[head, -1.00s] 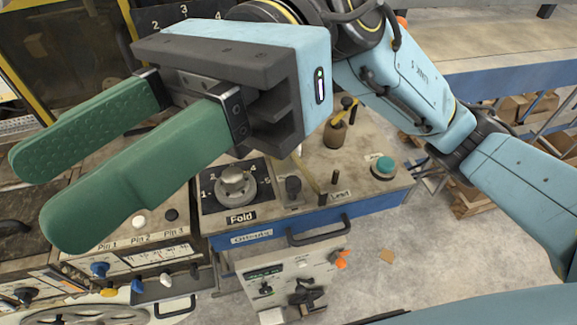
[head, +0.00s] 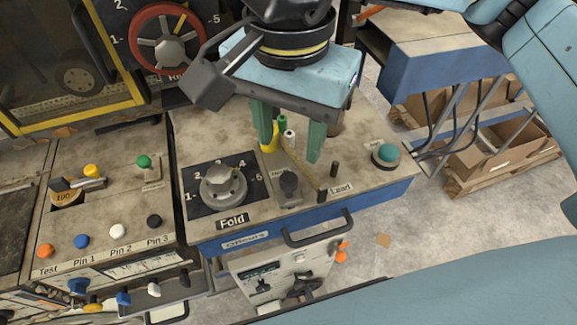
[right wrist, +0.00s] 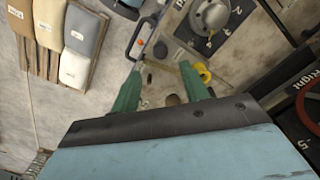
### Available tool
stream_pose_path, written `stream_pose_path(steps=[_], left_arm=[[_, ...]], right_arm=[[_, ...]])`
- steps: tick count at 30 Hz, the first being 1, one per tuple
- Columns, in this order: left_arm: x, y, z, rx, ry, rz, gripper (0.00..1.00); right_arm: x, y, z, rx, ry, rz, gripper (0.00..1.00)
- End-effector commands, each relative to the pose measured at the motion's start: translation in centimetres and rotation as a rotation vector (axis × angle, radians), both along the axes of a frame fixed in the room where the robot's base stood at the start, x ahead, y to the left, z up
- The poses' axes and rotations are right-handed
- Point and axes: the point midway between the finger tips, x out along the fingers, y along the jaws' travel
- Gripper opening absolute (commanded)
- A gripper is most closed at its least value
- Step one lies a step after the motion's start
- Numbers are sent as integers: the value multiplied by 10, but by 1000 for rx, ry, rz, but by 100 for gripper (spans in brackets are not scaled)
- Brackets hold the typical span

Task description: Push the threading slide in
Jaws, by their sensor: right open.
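My right gripper (head: 289,154) points down over the right part of the console, its two green fingers apart and empty. My left gripper is not in view.
A "Fold" dial (head: 223,186) stands left of the fingers. A dark knob (head: 289,183) and a teal button (head: 387,154) are close by. A yellow part (head: 269,142) sits by the left finger. A red handwheel (head: 166,38) is at the upper left. Floor shows at right.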

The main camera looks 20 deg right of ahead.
Motion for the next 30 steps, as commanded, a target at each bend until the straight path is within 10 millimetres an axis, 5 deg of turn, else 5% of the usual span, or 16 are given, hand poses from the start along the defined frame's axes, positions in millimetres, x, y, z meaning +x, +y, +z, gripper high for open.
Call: stream_pose_path(steps=[12, 24, 30], left_arm=[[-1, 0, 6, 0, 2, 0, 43], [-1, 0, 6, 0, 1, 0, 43], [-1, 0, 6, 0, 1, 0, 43]], right_arm=[[0, 0, -70, 1, 3, 0, 45], [0, 0, -79, 3, 2, 0, 45], [0, 0, -78, 3, 2, 0, 20]])
